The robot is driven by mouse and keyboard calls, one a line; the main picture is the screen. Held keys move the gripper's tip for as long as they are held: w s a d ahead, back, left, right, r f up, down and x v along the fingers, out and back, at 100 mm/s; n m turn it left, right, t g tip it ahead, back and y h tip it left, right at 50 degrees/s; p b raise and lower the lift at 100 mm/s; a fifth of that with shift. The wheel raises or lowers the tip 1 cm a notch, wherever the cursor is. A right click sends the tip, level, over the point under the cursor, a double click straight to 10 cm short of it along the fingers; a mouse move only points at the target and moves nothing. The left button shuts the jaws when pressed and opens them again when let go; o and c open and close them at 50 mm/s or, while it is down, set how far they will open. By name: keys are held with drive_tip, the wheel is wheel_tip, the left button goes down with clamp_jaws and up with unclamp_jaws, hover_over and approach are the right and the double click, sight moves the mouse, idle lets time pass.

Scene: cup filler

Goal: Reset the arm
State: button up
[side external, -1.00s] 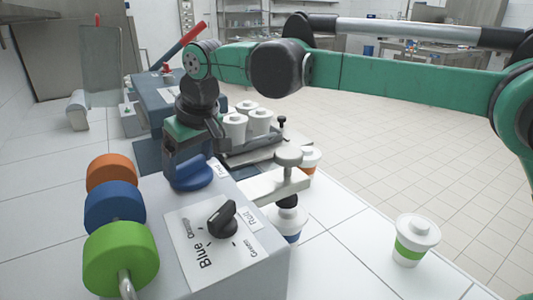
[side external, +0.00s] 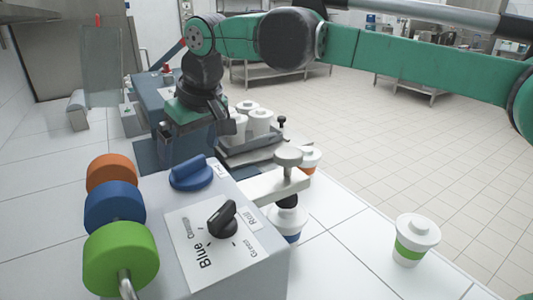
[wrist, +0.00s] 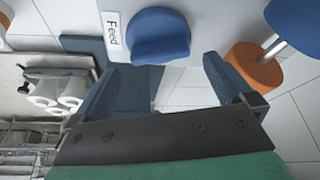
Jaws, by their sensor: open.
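My gripper (side external: 188,142) is open and empty in the side external view, raised just behind the blue Feed knob (side external: 190,173) on top of the grey machine (side external: 225,190). In the wrist view, the two fingers of my gripper (wrist: 169,72) stand wide apart. The same blue knob (wrist: 160,36) shows beyond the fingertips, apart from both fingers, beside the "Feed" label (wrist: 113,31). My arm reaches in from the right.
A black selector knob (side external: 222,219) sits on the machine's front. Orange, blue and green rollers (side external: 121,258) stand at left. A blue-banded cup (side external: 287,225) is below the machine's arm. A green-banded cup (side external: 412,245) stands alone at right. Several white cups (side external: 258,122) stand behind.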

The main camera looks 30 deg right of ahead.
drive_tip(key=shift+v, duration=1.45)
